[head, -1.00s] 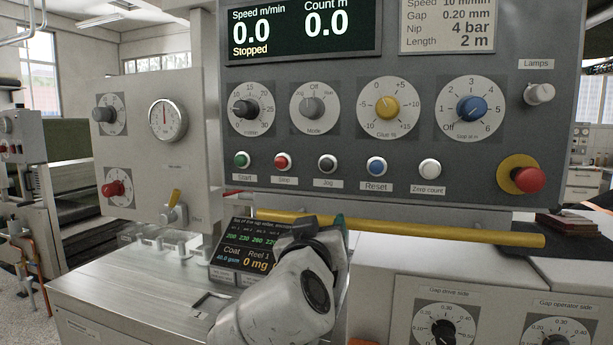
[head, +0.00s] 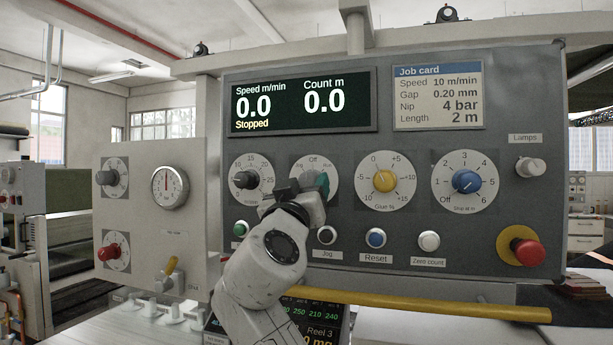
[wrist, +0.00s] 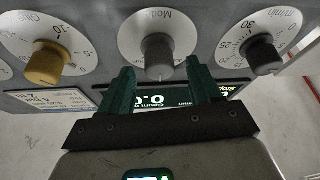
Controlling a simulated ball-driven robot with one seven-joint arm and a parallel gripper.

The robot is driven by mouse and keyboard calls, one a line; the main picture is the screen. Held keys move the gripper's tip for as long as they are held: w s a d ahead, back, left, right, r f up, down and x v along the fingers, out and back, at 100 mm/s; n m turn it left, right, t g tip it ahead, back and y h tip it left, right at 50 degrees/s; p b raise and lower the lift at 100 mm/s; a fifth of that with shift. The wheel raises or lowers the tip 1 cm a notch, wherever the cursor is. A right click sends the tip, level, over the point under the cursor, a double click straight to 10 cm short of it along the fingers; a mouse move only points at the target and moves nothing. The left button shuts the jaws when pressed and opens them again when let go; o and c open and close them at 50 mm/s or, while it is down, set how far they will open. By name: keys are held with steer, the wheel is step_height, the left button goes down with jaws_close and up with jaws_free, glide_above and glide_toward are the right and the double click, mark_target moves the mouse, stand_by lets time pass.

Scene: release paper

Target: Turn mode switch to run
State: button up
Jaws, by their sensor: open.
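My gripper (wrist: 160,80) is open, with a green finger on each side and nothing held. In the head view my gripper (head: 305,186) is raised to the dial. Contact cannot be told.
The speed knob (head: 246,180) and yellow glue knob (head: 383,181) flank the dial closely. Below are a Jog button (head: 327,235), blue Reset button (head: 376,238) and red emergency stop (head: 527,252). A yellow bar (head: 420,308) runs below the panel. The display (head: 303,103) reads Stopped.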

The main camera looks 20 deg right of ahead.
steer(key=shift+x, duration=1.05)
steer(key=c, duration=1)
steer(key=shift+f, duration=0.1)
steer(key=shift+c, duration=0.2)
